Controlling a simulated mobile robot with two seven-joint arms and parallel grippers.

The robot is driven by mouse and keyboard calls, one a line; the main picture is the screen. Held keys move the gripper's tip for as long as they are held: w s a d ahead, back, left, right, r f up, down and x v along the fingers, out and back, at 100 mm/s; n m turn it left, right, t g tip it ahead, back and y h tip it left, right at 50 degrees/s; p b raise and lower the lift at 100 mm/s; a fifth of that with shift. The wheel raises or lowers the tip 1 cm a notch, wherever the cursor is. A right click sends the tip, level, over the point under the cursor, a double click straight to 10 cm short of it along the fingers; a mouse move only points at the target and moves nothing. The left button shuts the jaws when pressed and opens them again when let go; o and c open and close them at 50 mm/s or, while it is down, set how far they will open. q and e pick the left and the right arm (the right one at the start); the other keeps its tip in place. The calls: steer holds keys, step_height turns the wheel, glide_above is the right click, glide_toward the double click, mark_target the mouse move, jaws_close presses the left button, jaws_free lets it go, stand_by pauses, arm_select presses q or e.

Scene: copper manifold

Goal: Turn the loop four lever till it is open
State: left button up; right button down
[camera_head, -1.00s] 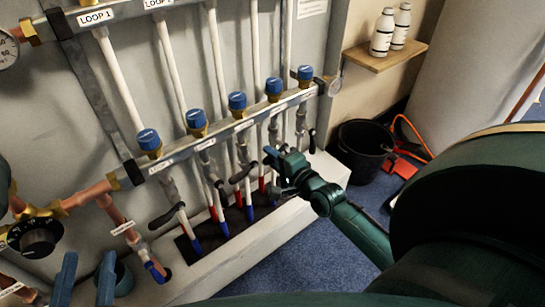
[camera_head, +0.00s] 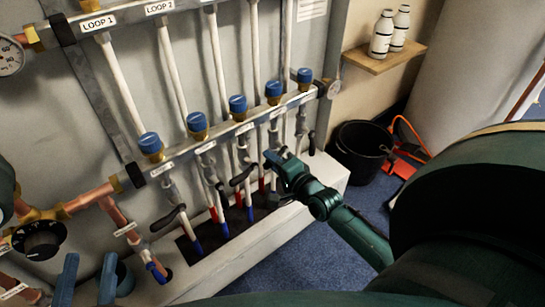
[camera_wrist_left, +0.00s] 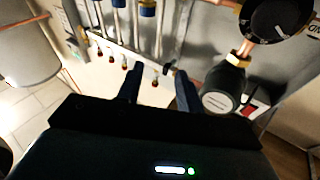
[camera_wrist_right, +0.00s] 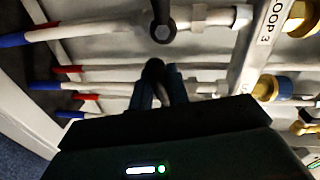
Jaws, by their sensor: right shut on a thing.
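The loop four lever (camera_wrist_right: 154,72) is a black handle in the right wrist view, between the fingertips of my right gripper (camera_wrist_right: 160,88). In the head view my right gripper (camera_head: 277,166) is at the fourth valve from the left, below its blue cap (camera_head: 273,89), and hides most of that lever. It is shut on the lever. I cannot tell the lever's exact angle. My left gripper (camera_head: 88,278) is empty and open at the lower left of the head view. Its fingers stand apart in the left wrist view (camera_wrist_left: 158,88).
Neighbouring black levers, one for loop three (camera_head: 242,176) and one for loop five (camera_head: 311,143), are close on either side. The lower manifold bar (camera_head: 222,133) runs above my right gripper. A black bucket (camera_head: 362,150) stands on the floor at the right. A shelf (camera_head: 384,58) holds two white bottles.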

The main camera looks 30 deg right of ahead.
steer(key=shift+d+f+n+p, duration=0.1)
steer(key=shift+f+n+p, duration=0.1)
steer(key=shift+n+p, duration=0.45)
steer(key=shift+d+f+n+h+p, duration=0.1)
steer(key=shift+f+n+h+p, duration=0.3)
steer(key=shift+n, duration=0.45)
arm_select(q)
steer(key=shift+s+a+f+m+y+p, duration=0.15)
steer(key=shift+a+f+m+y+p, duration=0.25)
steer(key=shift+p, duration=0.3)
arm_select(e)
steer(key=shift+w+d+f+n+t+h, duration=0.2)
steer(key=shift+d+f+n, duration=0.45)
steer(key=shift+n, duration=1.4)
steer(key=shift+s+d+f+n+t+h, duration=0.15)
steer(key=shift+d+f+n+t, duration=0.5)
steer(key=shift+n, duration=1.35)
steer(key=shift+w+d+f+n+g+h, duration=0.1)
steer(key=shift+w+d+f+n+h, duration=0.15)
steer(key=shift+d+n, duration=1.25)
arm_select(q)
steer(key=shift+r+g, duration=0.1)
steer(key=shift+g, duration=0.2)
arm_select(e)
steer(key=shift+a+n, duration=0.5)
steer(key=shift+n, duration=0.15)
steer(key=c, duration=1.4)
jaws_free()
steer(key=shift+s, duration=0.1)
